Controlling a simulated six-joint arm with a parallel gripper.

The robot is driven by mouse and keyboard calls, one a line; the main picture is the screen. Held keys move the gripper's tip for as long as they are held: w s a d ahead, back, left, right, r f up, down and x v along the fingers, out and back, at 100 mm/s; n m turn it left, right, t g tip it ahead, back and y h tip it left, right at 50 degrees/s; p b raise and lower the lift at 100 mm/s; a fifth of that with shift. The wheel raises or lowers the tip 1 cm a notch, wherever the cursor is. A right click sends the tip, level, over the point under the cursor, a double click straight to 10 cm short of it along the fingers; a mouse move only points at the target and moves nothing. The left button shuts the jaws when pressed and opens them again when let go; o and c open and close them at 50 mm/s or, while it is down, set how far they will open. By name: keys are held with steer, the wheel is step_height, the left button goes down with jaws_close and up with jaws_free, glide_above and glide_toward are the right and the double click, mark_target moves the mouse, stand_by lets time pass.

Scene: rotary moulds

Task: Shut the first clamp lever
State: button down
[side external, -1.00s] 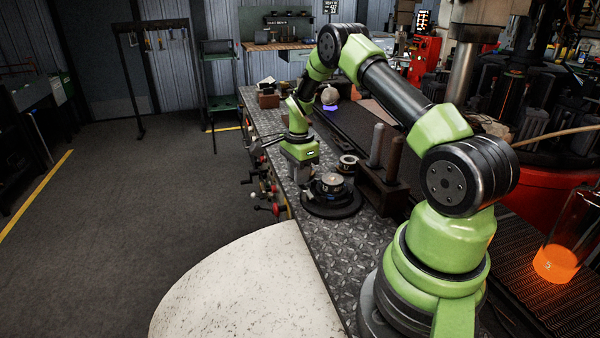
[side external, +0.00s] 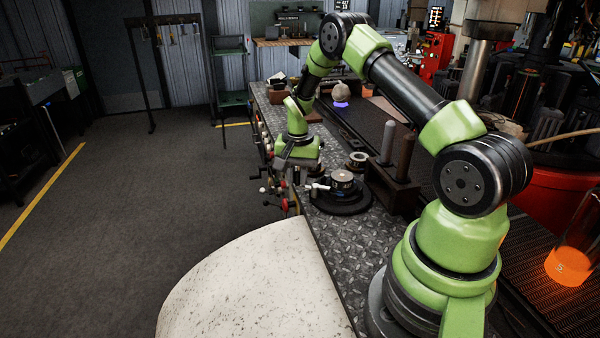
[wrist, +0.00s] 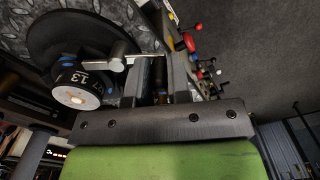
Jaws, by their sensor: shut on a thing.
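The clamp lever (side external: 318,187), a pale metal bar, sits at the left side of the round mould (side external: 342,182) in the side view. In the wrist view the lever (wrist: 116,52) lies across the mould's edge, and its far end runs to my fingers. The mould (wrist: 80,88) shows the number 13 on its side and stands on a black turntable (side external: 345,203). My gripper (side external: 297,187) points down beside the mould, near the bench's left edge. In the wrist view my gripper (wrist: 155,78) is shut on the lever's end; the exact contact is partly hidden.
A second small round part (side external: 357,160) lies behind the turntable. A dark block with two upright posts (side external: 388,145) stands to its right. Red and white knobs (side external: 285,205) line the bench's left edge. The patterned bench top (side external: 370,238) is clear in front.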

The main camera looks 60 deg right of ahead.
steer(key=n, duration=0.1)
steer(key=a+n, duration=0.1)
steer(key=n, duration=0.1)
steer(key=shift+s+a+n, duration=0.15)
steer(key=shift+s+n, duration=0.1)
steer(key=shift+n, duration=0.05)
steer(key=shift+s+a+n, duration=0.2)
steer(key=shift+a+n, duration=0.05)
steer(key=shift+n, duration=0.45)
steer(key=shift+s+a+n, duration=0.15)
steer(key=shift+a+n, duration=0.05)
steer(key=shift+n, duration=0.5)
steer(key=c, duration=1.1)
jaws_free()
steer(key=shift+r, duration=5)
